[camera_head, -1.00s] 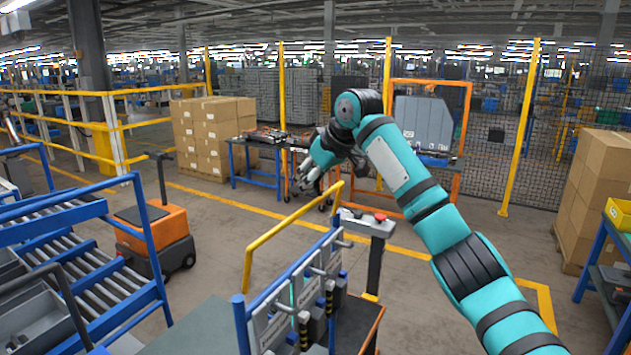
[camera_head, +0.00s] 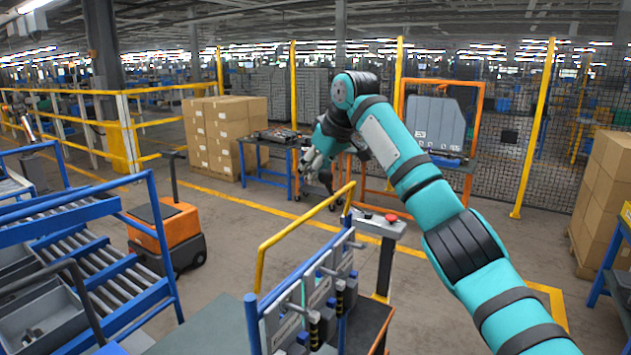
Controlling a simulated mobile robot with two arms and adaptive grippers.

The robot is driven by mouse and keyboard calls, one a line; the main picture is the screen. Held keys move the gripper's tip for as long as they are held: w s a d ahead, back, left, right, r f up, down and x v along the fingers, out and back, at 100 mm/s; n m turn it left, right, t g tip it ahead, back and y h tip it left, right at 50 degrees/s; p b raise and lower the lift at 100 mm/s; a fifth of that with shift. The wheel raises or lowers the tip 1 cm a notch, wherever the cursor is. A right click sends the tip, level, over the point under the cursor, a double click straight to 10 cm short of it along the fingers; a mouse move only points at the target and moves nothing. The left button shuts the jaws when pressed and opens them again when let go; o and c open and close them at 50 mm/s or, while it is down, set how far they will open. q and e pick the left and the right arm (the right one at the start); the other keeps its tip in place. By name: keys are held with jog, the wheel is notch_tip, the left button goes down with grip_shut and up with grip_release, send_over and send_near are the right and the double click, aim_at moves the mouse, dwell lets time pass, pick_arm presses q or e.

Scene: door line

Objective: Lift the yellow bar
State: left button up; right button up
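My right gripper (camera_head: 314,180) hangs beyond and just left of the bar's upper end in the picture, pointing down. Its dark fingers look apart and empty, with a gap from the bar. My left gripper is out of view.
A post with a red button (camera_head: 391,217) stands right of the bar. A blue roller rack (camera_head: 90,262) and an orange cart (camera_head: 166,236) are at left. Carton stacks (camera_head: 224,137) and a blue table (camera_head: 266,158) stand behind. Open floor lies between the cart and the fixture.

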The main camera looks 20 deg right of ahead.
jog(key=o, duration=0.4)
jog(key=shift+s, duration=0.4)
jog(key=shift+o, duration=1.3)
jog(key=shift+f, duration=0.1)
jog(key=v, duration=1.1)
jog(key=shift+r, duration=0.25)
jog(key=shift+w, duration=0.1)
